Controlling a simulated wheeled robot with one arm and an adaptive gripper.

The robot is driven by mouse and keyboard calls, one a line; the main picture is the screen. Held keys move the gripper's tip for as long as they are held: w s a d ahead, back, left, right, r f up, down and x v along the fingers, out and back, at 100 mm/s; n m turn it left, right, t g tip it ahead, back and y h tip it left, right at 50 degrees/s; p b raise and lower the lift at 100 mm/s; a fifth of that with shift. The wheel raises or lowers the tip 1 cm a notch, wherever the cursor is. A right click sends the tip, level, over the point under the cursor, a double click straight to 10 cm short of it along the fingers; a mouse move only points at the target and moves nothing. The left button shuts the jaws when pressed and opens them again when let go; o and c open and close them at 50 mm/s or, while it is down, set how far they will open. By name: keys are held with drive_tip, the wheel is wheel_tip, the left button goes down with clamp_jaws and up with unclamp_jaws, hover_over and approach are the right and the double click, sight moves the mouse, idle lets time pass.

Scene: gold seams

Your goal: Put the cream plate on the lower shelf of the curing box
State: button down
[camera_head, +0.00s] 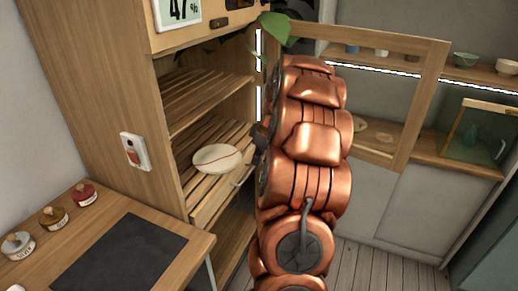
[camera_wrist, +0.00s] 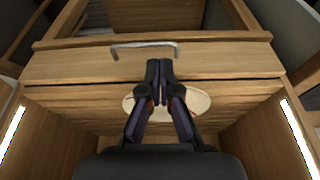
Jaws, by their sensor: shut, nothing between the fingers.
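The cream plate (camera_head: 217,158), with a thin dark seam line across it, lies on the lower slatted shelf (camera_head: 208,209) of the curing box (camera_head: 163,105). In the wrist view the plate (camera_wrist: 195,101) shows partly behind my gripper's fingers. My gripper (camera_wrist: 160,64) is shut with nothing between its fingertips. The fingers overlap the plate in that view; I cannot tell whether they touch it. In the head view my copper arm hides most of the gripper and part of the box's opening.
The upper slatted shelf (camera_head: 205,95) is empty where visible. The glazed door (camera_head: 408,105) stands open to the right. A grey metal handle (camera_wrist: 145,46) shows in the wrist view. Several small jars and a dark mat (camera_head: 118,262) are on the left counter. Leaves hang near the box top.

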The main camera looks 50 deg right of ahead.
sight(237, 163)
drive_tip(key=w+a+f+p, duration=0.1)
drive_tip(key=w+f+p, duration=0.1)
drive_tip(key=w+f, duration=0.1)
drive_tip(key=shift+w+a+f, duration=0.2)
drive_tip(key=shift+w+a, duration=0.05)
drive_tip(key=shift+w, duration=0.65)
drive_tip(key=shift+w+a+f+b, duration=0.1)
drive_tip(key=shift+w+a+b, duration=0.15)
drive_tip(key=shift+w+b, duration=0.3)
drive_tip(key=shift+w+a+f+b, duration=0.1)
drive_tip(key=shift+w+a+b, duration=0.2)
drive_tip(key=shift+w, duration=0.4)
drive_tip(key=shift+d+r, duration=0.1)
drive_tip(key=shift+r, duration=0.05)
